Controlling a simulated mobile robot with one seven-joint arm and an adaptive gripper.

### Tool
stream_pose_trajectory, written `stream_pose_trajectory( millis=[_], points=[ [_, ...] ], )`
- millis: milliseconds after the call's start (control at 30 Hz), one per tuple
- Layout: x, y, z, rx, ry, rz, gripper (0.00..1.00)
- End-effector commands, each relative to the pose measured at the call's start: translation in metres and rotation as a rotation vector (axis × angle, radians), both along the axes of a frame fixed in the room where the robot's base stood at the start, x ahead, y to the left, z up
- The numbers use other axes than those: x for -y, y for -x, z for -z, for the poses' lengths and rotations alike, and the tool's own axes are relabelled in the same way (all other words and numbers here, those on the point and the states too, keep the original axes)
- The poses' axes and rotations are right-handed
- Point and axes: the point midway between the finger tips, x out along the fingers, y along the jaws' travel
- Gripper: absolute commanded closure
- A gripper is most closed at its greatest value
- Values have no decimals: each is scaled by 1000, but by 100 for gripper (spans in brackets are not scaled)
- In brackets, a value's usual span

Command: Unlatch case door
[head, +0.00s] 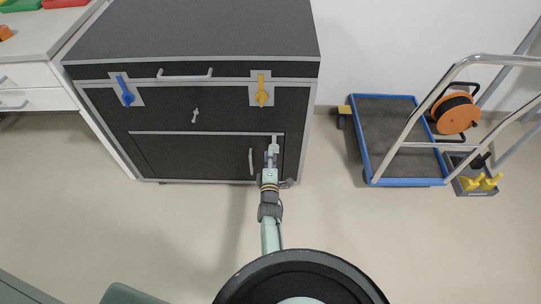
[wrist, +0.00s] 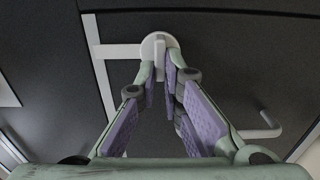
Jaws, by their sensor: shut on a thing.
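The black case (head: 200,45) with grey edges stands ahead, and its lower door (head: 185,155) lies flush in the front. A light-grey latch (head: 275,142) sits at the door's upper right corner; in the wrist view its round base (wrist: 158,40) shows. My gripper (head: 271,158) is at this latch. In the wrist view my gripper (wrist: 160,80) is shut on the latch's small upright tab, whose sides are partly hidden by the fingers. A grey door handle (head: 251,161) stands left of my gripper; it also shows in the wrist view (wrist: 262,128).
A blue lever (head: 124,90) and a yellow lever (head: 262,90) are on the case's upper front, with a small grey knob (head: 195,115) between them. A blue-edged trolley (head: 385,120) stands right.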

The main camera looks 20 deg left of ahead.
Motion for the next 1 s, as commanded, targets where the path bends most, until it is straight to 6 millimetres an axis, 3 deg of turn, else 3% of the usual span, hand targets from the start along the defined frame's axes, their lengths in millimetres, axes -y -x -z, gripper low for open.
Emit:
stream_pose_trajectory(
  millis=[533, 567, 800, 1000],
  points=[
    [0, 0, 0, 9, 28, 0, 100],
    [0, 0, 0, 9, 28, 0, 91],
    [0, 0, 0, 8, 26, 0, 75],
    [0, 0, 0, 7, 25, 0, 72]
  ],
)
